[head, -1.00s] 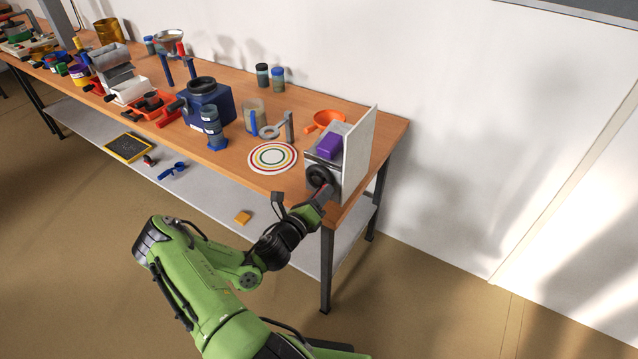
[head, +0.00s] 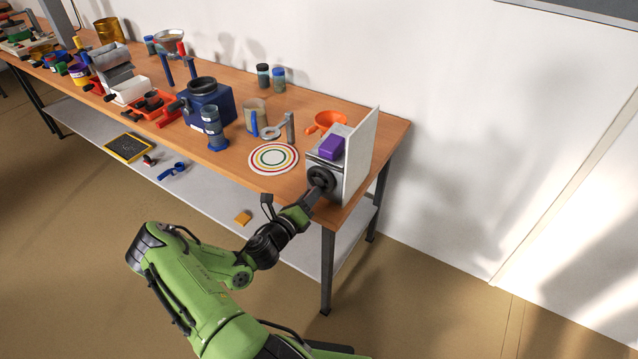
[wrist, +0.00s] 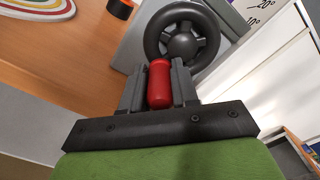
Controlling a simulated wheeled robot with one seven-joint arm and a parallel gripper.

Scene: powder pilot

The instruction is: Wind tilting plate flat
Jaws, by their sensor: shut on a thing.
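The tilting-plate device stands at the right end of the bench. Its grey plate (head: 319,158) carries a purple block (head: 331,147), and a white upright board (head: 361,155) stands beside it. The plate's exact tilt is hard to tell. A black handwheel (head: 321,180) is on the device's front and shows large in the wrist view (wrist: 182,42). My gripper (head: 310,198) is at the wheel's lower edge. In the wrist view its two fingers are shut on the wheel's red handle (wrist: 160,84). Part of the angle scale (wrist: 262,12) shows there; the plate does not.
An orange funnel (head: 325,122) stands behind the device. A ringed target disc (head: 273,158) lies to its left, near a grey ring stand (head: 289,128). The floor in front is clear.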

